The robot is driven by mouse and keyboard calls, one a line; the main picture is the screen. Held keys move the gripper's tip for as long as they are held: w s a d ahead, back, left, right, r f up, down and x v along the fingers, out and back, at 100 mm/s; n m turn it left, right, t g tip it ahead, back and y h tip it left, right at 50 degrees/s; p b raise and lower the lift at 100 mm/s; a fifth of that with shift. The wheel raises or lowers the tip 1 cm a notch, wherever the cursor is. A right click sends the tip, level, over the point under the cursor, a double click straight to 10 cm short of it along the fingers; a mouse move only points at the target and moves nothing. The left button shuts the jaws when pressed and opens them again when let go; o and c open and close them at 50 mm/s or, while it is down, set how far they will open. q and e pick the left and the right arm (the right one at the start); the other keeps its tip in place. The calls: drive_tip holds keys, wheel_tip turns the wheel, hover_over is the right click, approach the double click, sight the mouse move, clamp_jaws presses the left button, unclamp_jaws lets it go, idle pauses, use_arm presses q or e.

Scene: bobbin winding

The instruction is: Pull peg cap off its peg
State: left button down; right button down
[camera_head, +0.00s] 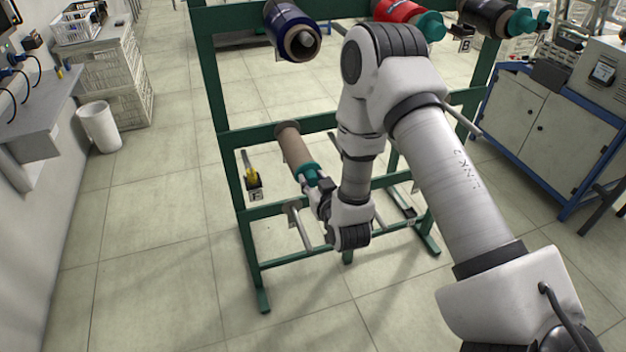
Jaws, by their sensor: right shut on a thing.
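My right arm reaches in from the lower right, and my right gripper (318,188) is at the lower level of the green rack (228,150). It is shut on a teal peg cap (308,173) at the near end of a brown bobbin core (292,144). The peg inside the core is hidden, so I cannot tell how far the cap sits on it. Other teal caps (430,25) are on the pegs of the red bobbin (396,10) and the black bobbin (485,15) on the upper bar. My left gripper is not in view.
A blue bobbin (291,28) hangs at the upper left of the rack, its peg end uncapped. Bare pegs (299,226) stick out below my gripper. A blue-framed cabinet (545,125) stands right, a white bin (99,127) left. The floor before the rack is clear.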

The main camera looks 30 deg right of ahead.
drive_tip(key=shift+f+b+v, duration=0.1)
drive_tip(key=shift+f+v, duration=0.15)
drive_tip(key=shift+v, duration=0.7)
drive_tip(key=shift+f+b+v, duration=0.1)
drive_tip(key=shift+f+v, duration=0.1)
drive_tip(key=shift+v, duration=0.75)
drive_tip(key=shift+f+b+v, duration=0.1)
drive_tip(key=shift+f+v, duration=0.15)
drive_tip(key=shift+v, duration=0.7)
drive_tip(key=shift+s+a, duration=0.1)
